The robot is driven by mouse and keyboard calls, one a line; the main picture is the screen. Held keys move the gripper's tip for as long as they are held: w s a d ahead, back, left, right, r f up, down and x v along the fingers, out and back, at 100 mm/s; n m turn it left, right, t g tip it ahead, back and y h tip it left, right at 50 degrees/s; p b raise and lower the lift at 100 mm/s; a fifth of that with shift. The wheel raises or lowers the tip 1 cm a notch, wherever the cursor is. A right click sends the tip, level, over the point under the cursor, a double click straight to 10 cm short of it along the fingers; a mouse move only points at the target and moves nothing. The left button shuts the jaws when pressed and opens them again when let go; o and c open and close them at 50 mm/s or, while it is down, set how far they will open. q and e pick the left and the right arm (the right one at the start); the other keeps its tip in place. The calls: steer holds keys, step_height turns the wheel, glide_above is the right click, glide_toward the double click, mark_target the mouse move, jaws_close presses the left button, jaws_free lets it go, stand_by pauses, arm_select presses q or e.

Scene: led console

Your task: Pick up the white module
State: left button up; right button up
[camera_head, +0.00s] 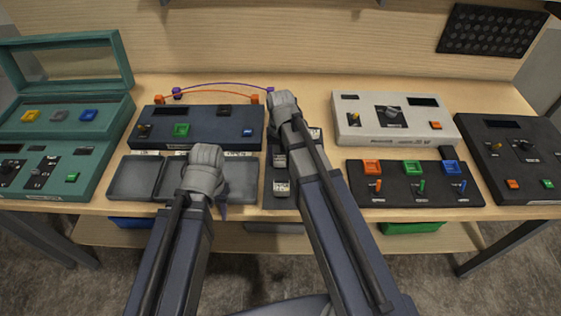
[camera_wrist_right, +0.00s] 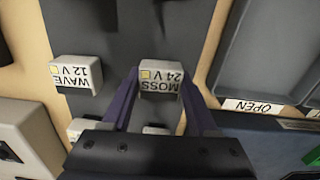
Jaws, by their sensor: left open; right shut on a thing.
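A white module labelled "MOSS 24 V" (camera_wrist_right: 162,76) shows upside down in the middle of the right wrist view. My right gripper (camera_wrist_right: 160,95) is shut on it, with a purple finger on each side. I cannot tell whether the module is lifted clear of the dark rack (camera_wrist_right: 130,42) below it. Another white module, "WAVE 12 V" (camera_wrist_right: 76,75), lies to its left in that view. In the head view my right arm hides the held module and the fingers. My left gripper (camera_head: 213,200) is open over the grey trays, its fingertips mostly hidden.
Modules stand on the rack (camera_head: 283,202) beside my right arm. Grey trays (camera_head: 133,178) lie left of it. A blue console (camera_head: 163,140) with arched wires stands behind them. A white console (camera_head: 375,130) and a black switch panel (camera_head: 400,197) stand to the right.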

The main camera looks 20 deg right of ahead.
steer(key=c, duration=0.5)
steer(key=shift+r, duration=0.1)
step_height(320, 180, up, 10)
steer(key=p, duration=1)
steer(key=b, duration=0.5)
glide_above(280, 157)
step_height(280, 157, down, 5)
steer(key=shift+d+r, duration=0.1)
steer(key=shift+r+p, duration=0.1)
steer(key=shift+p, duration=0.2)
